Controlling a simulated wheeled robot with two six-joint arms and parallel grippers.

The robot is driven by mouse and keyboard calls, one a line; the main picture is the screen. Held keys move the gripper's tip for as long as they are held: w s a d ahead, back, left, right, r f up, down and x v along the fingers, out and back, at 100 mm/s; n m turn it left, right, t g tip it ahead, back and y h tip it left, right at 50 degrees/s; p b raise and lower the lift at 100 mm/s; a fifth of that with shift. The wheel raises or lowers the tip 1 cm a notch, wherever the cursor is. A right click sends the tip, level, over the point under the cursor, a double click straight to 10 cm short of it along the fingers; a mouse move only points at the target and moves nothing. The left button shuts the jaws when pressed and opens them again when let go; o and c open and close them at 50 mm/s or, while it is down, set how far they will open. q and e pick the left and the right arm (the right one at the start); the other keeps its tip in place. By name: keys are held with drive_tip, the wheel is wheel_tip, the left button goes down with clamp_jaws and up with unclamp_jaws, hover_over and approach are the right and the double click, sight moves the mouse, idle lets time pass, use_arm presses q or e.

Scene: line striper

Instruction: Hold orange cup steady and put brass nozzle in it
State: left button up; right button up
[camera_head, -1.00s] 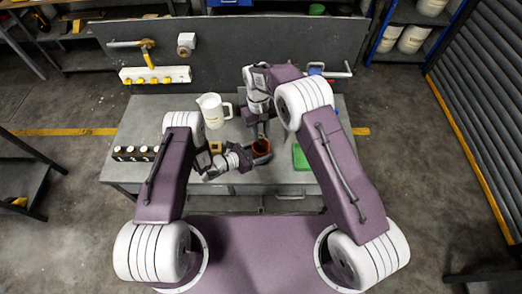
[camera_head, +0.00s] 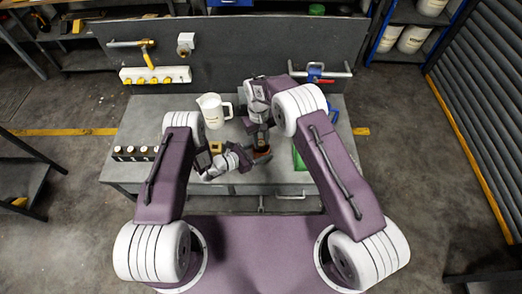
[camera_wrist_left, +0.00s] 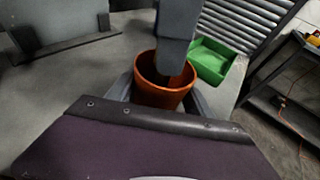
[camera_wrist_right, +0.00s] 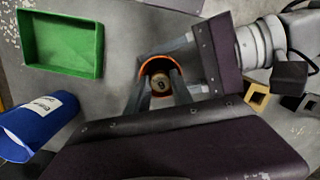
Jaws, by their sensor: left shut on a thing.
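The orange cup (camera_wrist_left: 160,88) stands upright on the grey bench, between the fingers of my left gripper (camera_wrist_left: 162,100), which is shut around it. The cup also shows in the head view (camera_head: 262,154), and its rim shows in the right wrist view. My right gripper (camera_wrist_right: 161,88) points down into the cup mouth, and its fingertips are inside the rim. The brass nozzle (camera_wrist_right: 161,83) shows as a round end with a dark hole, inside the cup and between the right fingers. I cannot tell whether those fingers touch it.
A green tray (camera_wrist_right: 62,44) and a blue labelled container (camera_wrist_right: 38,125) are near the cup. A white jug (camera_head: 212,111) stands behind on the bench. A black rack of several bottles (camera_head: 135,153) is at the left, with a small yellow block (camera_head: 215,148) nearer the cup.

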drive_tip(key=o, duration=0.4)
drive_tip(key=r, duration=0.4)
drive_tip(key=w+r, duration=0.1)
drive_tip(key=r, duration=0.7)
drive_tip(key=shift+w+a, duration=0.15)
drive_tip(key=shift+a, duration=0.15)
use_arm(q)
drive_tip(key=o, duration=1.5)
drive_tip(key=shift+c, duration=0.2)
